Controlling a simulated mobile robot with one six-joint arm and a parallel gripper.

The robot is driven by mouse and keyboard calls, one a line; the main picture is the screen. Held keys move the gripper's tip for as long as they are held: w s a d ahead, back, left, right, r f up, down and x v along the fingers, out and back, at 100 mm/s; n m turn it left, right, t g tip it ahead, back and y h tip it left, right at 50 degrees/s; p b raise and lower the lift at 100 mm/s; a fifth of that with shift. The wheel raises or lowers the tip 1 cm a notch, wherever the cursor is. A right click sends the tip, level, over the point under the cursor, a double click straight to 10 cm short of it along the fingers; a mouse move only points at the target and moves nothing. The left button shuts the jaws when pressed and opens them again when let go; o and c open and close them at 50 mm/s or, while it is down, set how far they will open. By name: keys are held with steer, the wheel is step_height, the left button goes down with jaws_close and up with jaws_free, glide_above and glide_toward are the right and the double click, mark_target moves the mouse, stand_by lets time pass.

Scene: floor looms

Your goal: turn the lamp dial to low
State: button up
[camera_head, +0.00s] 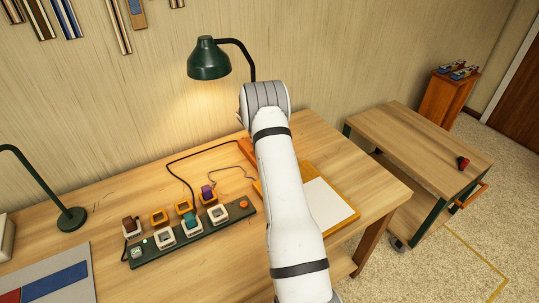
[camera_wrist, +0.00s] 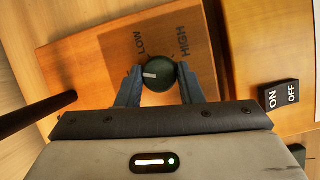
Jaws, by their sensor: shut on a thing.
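In the wrist view, the lamp dial (camera_wrist: 160,68) is a dark round knob on an orange-brown wooden panel (camera_wrist: 80,62). The words LOW (camera_wrist: 140,42) and HIGH (camera_wrist: 183,42) are printed beyond it, LOW on the left. The white mark on the dial points to the left of the picture. My gripper (camera_wrist: 159,76) has one finger on each side of the dial and is shut on it. In the head view, the green lamp (camera_head: 209,60) is lit against the wall. My arm hides the gripper and dial there.
A black ON/OFF switch (camera_wrist: 279,95) sits right of the dial. On the desk, a green power strip (camera_head: 165,248) holds several plugs, left of my arm. A clipboard with white paper (camera_head: 328,203) lies to the right.

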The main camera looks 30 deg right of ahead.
steer(key=m+g+b, duration=0.1)
steer(key=m, duration=0.1)
steer(key=m+b, duration=0.1)
steer(key=m, duration=0.1)
steer(key=shift+w+f+m+g, duration=0.1)
steer(key=shift+w+m+g, duration=0.05)
steer(key=shift+m+g, duration=0.2)
steer(key=m+g+b, duration=0.1)
steer(key=m, duration=0.1)
steer(key=m+y, duration=0.1)
steer(key=m, duration=0.1)
steer(key=shift+d+m+g+y+b, duration=0.1)
steer(key=shift+m+g+y+b, duration=0.2)
steer(key=shift+m+g+b, duration=0.1)
steer(key=shift+w, duration=0.1)
steer(key=o, duration=1)
steer(key=shift+c, duration=0.2)
steer(key=v, duration=0.8)
steer(key=shift+b, duration=0.35)
